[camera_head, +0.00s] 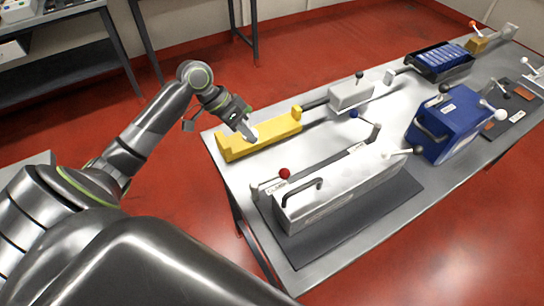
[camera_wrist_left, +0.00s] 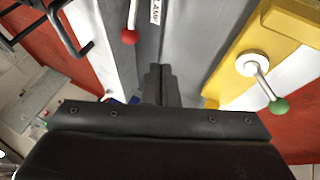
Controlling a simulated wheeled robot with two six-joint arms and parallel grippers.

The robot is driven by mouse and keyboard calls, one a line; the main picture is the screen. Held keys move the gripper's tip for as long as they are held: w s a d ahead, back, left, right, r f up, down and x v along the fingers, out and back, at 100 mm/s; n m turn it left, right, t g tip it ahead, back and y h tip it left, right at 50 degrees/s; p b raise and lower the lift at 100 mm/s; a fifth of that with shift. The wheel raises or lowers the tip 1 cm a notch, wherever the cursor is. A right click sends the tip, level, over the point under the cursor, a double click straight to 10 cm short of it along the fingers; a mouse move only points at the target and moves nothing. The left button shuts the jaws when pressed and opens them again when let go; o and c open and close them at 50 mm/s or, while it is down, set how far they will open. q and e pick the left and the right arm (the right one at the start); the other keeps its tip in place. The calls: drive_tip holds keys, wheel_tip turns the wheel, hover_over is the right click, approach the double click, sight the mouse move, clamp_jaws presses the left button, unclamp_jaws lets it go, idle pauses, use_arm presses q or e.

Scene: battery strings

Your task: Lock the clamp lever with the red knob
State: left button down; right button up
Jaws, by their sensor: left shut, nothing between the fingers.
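The red knob (camera_head: 284,174) is on the end of a clamp lever, at the near left end of a long pale case (camera_head: 335,195). It also shows in the left wrist view (camera_wrist_left: 128,36), at the upper left, with a thin pale lever running up from it beside a partly cut-off label (camera_wrist_left: 155,10). My left gripper (camera_head: 250,135) is near the yellow bracket, behind and left of the red knob in the head view. In the wrist view its fingers (camera_wrist_left: 160,82) are together and empty, apart from the red knob. My right gripper is not in view.
A yellow bracket (camera_head: 232,148) lies close to my left gripper; a green-knobbed lever (camera_wrist_left: 278,107) shows beside it in the wrist view. A black handle (camera_head: 303,190) rises from the case near the red knob. A blue box (camera_head: 455,125) stands farther right on the table.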

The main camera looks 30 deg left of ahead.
sight(284, 173)
use_arm(q)
drive_tip(key=d+f+p, duration=0.2)
drive_tip(key=d+f, duration=0.4)
drive_tip(key=d, duration=0.1)
drive_tip(key=shift+f, duration=0.25)
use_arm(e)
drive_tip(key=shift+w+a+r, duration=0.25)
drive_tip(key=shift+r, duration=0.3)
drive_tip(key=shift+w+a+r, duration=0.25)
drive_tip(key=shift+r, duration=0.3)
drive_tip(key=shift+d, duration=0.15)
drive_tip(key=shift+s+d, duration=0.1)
